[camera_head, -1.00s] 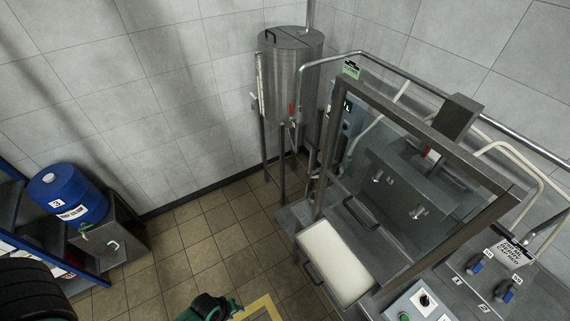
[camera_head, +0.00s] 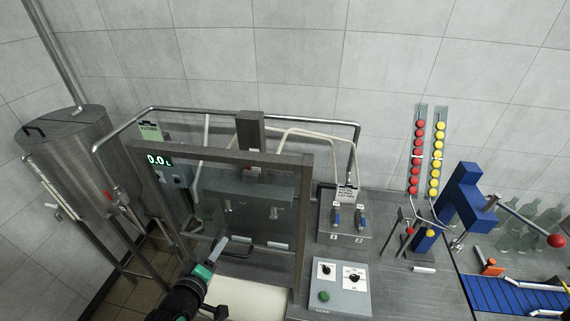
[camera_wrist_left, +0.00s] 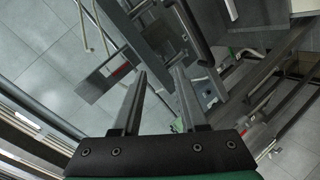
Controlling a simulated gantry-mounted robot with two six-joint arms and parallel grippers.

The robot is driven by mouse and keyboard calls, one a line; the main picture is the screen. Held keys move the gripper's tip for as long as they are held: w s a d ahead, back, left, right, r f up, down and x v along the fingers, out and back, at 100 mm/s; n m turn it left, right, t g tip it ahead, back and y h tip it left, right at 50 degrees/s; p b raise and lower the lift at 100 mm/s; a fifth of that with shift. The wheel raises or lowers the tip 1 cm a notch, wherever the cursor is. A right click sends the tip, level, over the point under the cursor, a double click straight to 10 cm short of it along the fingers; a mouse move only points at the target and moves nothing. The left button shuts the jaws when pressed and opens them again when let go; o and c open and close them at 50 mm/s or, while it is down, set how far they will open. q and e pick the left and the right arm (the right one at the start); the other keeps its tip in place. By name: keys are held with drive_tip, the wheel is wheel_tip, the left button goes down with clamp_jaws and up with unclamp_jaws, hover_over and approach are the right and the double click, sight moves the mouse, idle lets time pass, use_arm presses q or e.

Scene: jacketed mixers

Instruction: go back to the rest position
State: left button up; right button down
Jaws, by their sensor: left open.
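My left gripper (camera_head: 222,242) is in front of the framed metal machine (camera_head: 305,210), at the lower middle of the head view. Its arm comes in from the bottom, black with a green band. In the left wrist view the two dark fingers of the left gripper (camera_wrist_left: 158,72) are apart with nothing between them. Blurred metal frame parts show beyond them; I cannot tell whether they touch anything. My right gripper is in neither view.
A steel tank (camera_head: 75,150) stands at the left. A blue press (camera_head: 465,195) with a red-knobbed lever stands right, near glass bottles (camera_head: 545,225) and a blue conveyor (camera_head: 515,294).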

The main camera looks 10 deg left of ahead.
use_arm(q)
drive_tip(key=w+d+r+m+t+h, duration=0.1)
drive_tip(key=d+r+m+t, duration=0.2)
drive_tip(key=r, duration=1.2)
drive_tip(key=d+r+m+t+h, duration=0.15)
drive_tip(key=d+r+t, duration=0.25)
drive_tip(key=r, duration=1.2)
drive_tip(key=s+d+r+m+t, duration=0.1)
drive_tip(key=s+r+m+t, duration=0.2)
drive_tip(key=s+r, duration=0.4)
drive_tip(key=s+r+m+t, duration=0.4)
drive_tip(key=s+r+m, duration=0.2)
drive_tip(key=r, duration=0.7)
drive_tip(key=shift+s+d+r+h, duration=0.15)
drive_tip(key=shift+s+d+h, duration=0.2)
drive_tip(key=shift+s, duration=0.75)
wheel_tip(320, 180, down, 42)
drive_tip(key=b, duration=4.2)
drive_tip(key=shift+f, duration=0.25)
